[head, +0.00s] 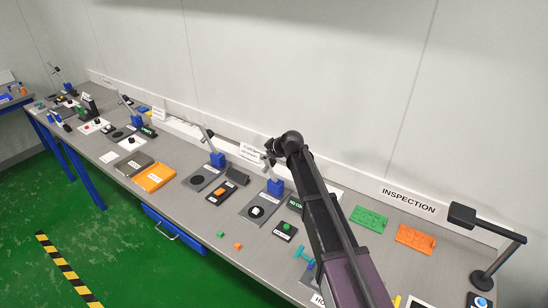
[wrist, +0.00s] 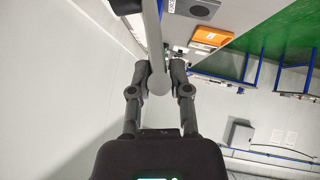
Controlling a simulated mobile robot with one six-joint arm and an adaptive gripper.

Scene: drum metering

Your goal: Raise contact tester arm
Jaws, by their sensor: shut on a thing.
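The contact tester (head: 276,187) has a blue block on a dark base at the middle of the bench in the head view. Its arm (head: 268,167) rises from the block, tilted up, and its upper end is partly hidden by my gripper (head: 272,152). In the wrist view, my gripper (wrist: 159,74) is shut on the grey tester arm (wrist: 154,35), with a finger on each side of it. The bar's round end (wrist: 160,83) faces the camera. A small sign (head: 294,204) beside the tester appears to read "NO CON…", partly cut off by my arm.
Similar blue-block stations with raised arms (head: 217,160) stand to the left along the bench. Green (head: 369,219) and orange (head: 415,239) plates and a lamp (head: 500,262) are at the right. The wall runs close behind.

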